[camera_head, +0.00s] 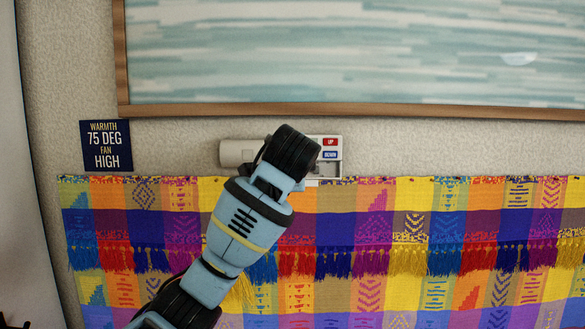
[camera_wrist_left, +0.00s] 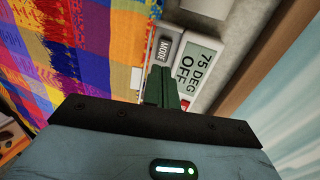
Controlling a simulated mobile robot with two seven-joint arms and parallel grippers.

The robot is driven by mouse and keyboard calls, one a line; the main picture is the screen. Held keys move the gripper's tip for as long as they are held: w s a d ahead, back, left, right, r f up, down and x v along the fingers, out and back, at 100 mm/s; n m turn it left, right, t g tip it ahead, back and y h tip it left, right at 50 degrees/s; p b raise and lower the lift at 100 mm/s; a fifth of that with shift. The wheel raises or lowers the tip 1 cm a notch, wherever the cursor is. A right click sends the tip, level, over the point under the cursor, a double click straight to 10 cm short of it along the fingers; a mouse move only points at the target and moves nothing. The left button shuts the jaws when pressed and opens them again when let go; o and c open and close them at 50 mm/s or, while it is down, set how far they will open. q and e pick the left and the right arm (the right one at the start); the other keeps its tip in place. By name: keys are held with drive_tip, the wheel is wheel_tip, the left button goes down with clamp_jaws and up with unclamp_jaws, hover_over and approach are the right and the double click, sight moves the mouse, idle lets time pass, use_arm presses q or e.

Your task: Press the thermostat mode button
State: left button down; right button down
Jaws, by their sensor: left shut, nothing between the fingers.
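The thermostat (camera_head: 238,152) is a pale unit on the wall, with a red UP button (camera_head: 330,142) and a blue DOWN button (camera_head: 330,155) at its right end. My left wrist covers its middle in the head view. In the left wrist view its display (camera_wrist_left: 194,65) reads 75 DEG OFF, beside a dark grey button marked MODE (camera_wrist_left: 163,51). My left gripper (camera_wrist_left: 161,70) is shut and empty, its fingertips over the thermostat close by the MODE button. I cannot tell whether they touch it. My right gripper is in neither view.
A dark sign (camera_head: 106,146) on the wall reads WARMTH 75 DEG, FAN HIGH. A wood-framed picture (camera_head: 350,109) hangs just above the thermostat. A bright patterned cloth with tassels (camera_head: 400,215) hangs directly below it.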

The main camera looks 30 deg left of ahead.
use_arm(q)
drive_tip(key=x, duration=0.6)
drive_tip(key=shift+w+a+f, duration=0.15)
drive_tip(key=shift+w, duration=0.2)
drive_tip(key=shift+w, duration=0.1)
